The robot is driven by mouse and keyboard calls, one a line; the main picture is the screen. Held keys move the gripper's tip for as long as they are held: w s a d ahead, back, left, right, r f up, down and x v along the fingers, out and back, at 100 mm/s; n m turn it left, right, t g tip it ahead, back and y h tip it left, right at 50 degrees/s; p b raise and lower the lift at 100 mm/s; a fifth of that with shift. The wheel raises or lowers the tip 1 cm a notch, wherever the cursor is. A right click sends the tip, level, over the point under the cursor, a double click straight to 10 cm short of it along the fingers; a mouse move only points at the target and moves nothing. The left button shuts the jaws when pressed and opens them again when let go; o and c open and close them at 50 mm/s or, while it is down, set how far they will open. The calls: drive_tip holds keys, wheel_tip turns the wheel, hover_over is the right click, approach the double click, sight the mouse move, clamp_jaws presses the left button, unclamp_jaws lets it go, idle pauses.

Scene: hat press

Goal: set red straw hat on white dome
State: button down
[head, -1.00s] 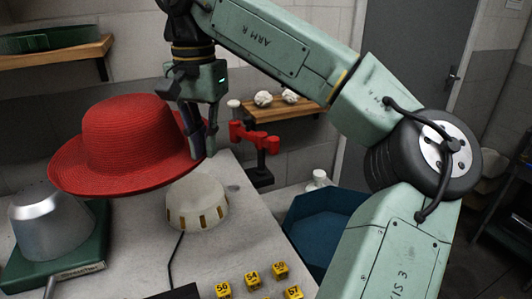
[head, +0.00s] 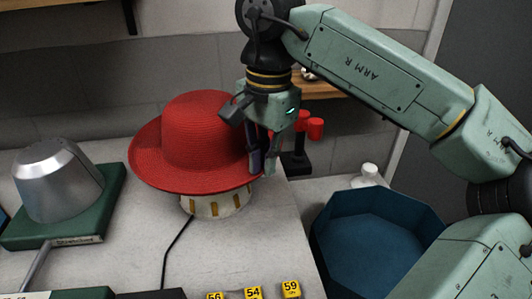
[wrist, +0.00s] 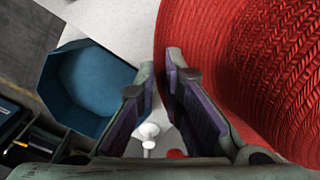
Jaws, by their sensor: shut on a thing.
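The red straw hat (head: 195,130) is crown up, with its brim fairly level, over the white dome (head: 216,203). Only the dome's lower side with its tan slots shows below the brim; its top is hidden. I cannot tell whether hat and dome touch. My gripper (head: 262,165) points down and is shut on the brim at the hat's right side. In the wrist view, the hat (wrist: 245,60) fills the right side beside my gripper's fingers (wrist: 163,80), and the dome is hidden.
A silver block form (head: 57,180) on a green base (head: 110,195) stands at the left. Yellow numbered cubes (head: 253,293) sit at the front of the table (head: 235,255). A blue octagonal bin (head: 375,245) is right of the table edge. A red clamp (head: 312,128) stands behind my gripper.

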drive_tip(key=b, duration=0.9)
hover_over(265, 223)
wheel_tip(265, 223, down, 12)
drive_tip(key=shift+f+b, duration=0.45)
drive_tip(key=shift+f, duration=0.35)
drive_tip(key=c, duration=1.6)
unclamp_jaws()
drive_tip(key=shift+c, duration=0.2)
drive_tip(key=shift+r, duration=0.1)
